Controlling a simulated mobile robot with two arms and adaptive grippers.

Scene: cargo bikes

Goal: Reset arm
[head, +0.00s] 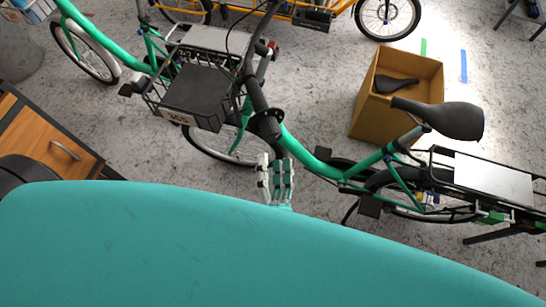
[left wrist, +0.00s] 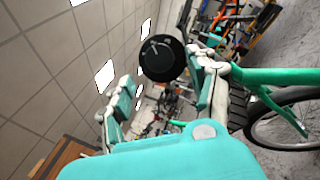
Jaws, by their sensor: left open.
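My left gripper (head: 276,180) shows in the head view just beyond the teal edge of my own body, low in front of the green cargo bike (head: 310,162). In the left wrist view its two teal-padded fingers (left wrist: 163,92) stand apart with nothing held between them. A dark round object (left wrist: 161,58) appears beyond the gap between the fingers; I cannot tell what it is or how far away. My right gripper is in neither view.
The green bike carries a black box (head: 200,95) in its front rack and has a black saddle (head: 445,118). A cardboard box (head: 375,112) holding another saddle stands behind it. A wooden cabinet (head: 45,142) is at left. Grey floor (head: 320,70) is clear between bike and box.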

